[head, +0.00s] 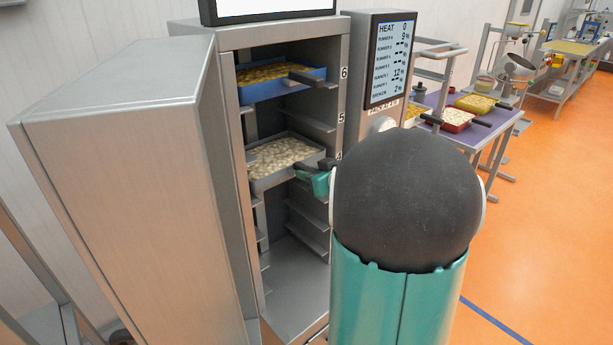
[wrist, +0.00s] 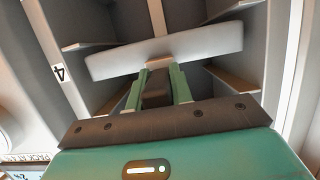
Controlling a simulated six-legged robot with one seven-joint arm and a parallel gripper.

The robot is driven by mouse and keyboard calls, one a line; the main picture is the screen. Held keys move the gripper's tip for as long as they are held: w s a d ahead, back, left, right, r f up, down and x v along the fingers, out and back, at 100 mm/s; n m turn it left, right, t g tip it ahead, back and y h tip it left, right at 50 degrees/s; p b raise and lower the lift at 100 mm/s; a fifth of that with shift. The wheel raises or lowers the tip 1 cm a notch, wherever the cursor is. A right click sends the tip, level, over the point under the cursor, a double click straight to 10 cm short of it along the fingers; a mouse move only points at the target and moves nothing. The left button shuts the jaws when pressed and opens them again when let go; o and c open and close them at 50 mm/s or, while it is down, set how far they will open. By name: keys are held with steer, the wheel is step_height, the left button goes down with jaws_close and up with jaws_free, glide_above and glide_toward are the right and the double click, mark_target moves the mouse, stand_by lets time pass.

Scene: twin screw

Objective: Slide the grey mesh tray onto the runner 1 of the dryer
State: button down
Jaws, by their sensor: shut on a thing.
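The grey mesh tray (head: 275,179), filled with pale pieces, is inside the open dryer (head: 217,130), at about the height of the label 4. I cannot tell whether it rests on a runner. My gripper (head: 314,176) is shut on the tray's dark handle at its front right. In the wrist view my green fingers (wrist: 157,86) clasp the handle, and the tray's pale front wall (wrist: 195,45) shows beyond them. Lower runners (head: 308,238) show bare below the tray; their numbers are hidden.
A blue tray (head: 300,88) with yellow pieces sits at label 6. The open door (head: 115,150) stands at the left. The control panel (head: 390,62) is at the right. A purple table (head: 470,135) with more trays stands behind. The cabinet's lower part is empty.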

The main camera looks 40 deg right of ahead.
steer(key=shift+s+r, duration=0.1)
steer(key=shift+s, duration=1.85)
steer(key=shift+d, duration=0.1)
steer(key=s, duration=1.7)
steer(key=shift+d, duration=0.2)
